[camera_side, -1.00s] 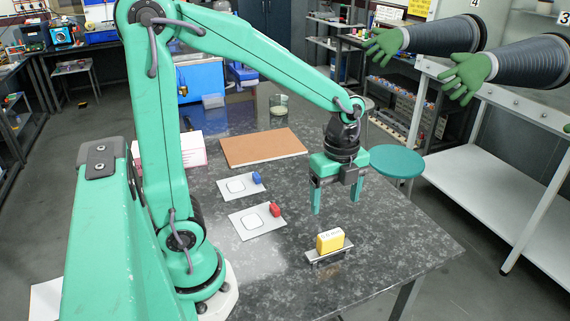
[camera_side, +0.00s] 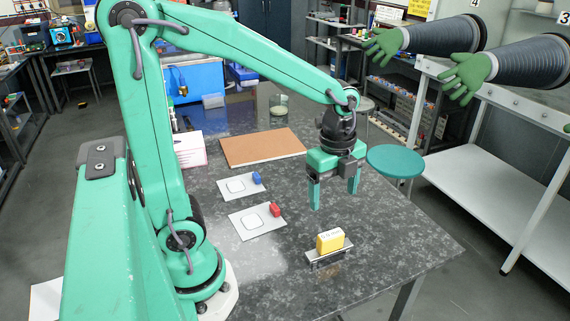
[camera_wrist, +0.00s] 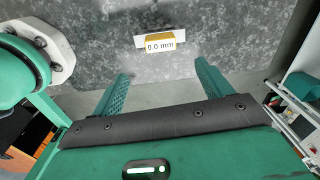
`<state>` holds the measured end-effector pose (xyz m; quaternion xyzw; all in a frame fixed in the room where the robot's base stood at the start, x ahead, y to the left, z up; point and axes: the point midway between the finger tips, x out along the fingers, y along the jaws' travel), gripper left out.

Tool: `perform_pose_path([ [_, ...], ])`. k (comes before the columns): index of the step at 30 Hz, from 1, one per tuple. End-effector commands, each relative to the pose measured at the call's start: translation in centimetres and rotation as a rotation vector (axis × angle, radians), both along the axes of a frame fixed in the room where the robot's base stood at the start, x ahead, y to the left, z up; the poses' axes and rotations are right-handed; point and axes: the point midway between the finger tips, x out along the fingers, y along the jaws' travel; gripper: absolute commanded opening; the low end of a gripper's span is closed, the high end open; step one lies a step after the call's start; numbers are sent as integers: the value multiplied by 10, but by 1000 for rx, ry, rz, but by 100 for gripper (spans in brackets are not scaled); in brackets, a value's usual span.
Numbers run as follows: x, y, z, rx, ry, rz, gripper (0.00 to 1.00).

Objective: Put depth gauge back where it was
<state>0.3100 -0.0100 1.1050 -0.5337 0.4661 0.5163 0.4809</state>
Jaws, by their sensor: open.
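The depth gauge (camera_side: 330,240) is a small yellow block on a flat metal foot (camera_side: 329,255), standing on the dark stone table near its front edge. In the wrist view the gauge (camera_wrist: 160,44) shows the reading "0.0 mm" and lies beyond the fingertips, about midway between them. My gripper (camera_side: 334,198) is open and empty. It hangs above the table, higher than the gauge and behind it in the side view. In the wrist view its two fingers (camera_wrist: 163,78) are spread wide and apart from the gauge.
Two pale cards with outlined squares lie left of the gauge, one with a blue piece (camera_side: 257,178), one with a red piece (camera_side: 275,210). A brown board (camera_side: 262,147) and a glass beaker (camera_side: 279,104) are farther back. A round teal stool (camera_side: 395,161) stands beyond the right edge.

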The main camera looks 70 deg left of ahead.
Motion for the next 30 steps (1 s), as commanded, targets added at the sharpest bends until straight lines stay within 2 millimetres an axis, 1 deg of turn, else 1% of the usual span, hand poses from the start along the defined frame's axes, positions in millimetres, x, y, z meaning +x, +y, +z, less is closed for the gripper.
perform_pose_path([
  [5,-11,2,17,-14,-68,200,78],
  [16,-45,6,51,-124,-236,764,78],
  [24,-71,8,66,-262,-330,1160,78],
  [30,-82,9,72,-351,-366,1361,78],
])
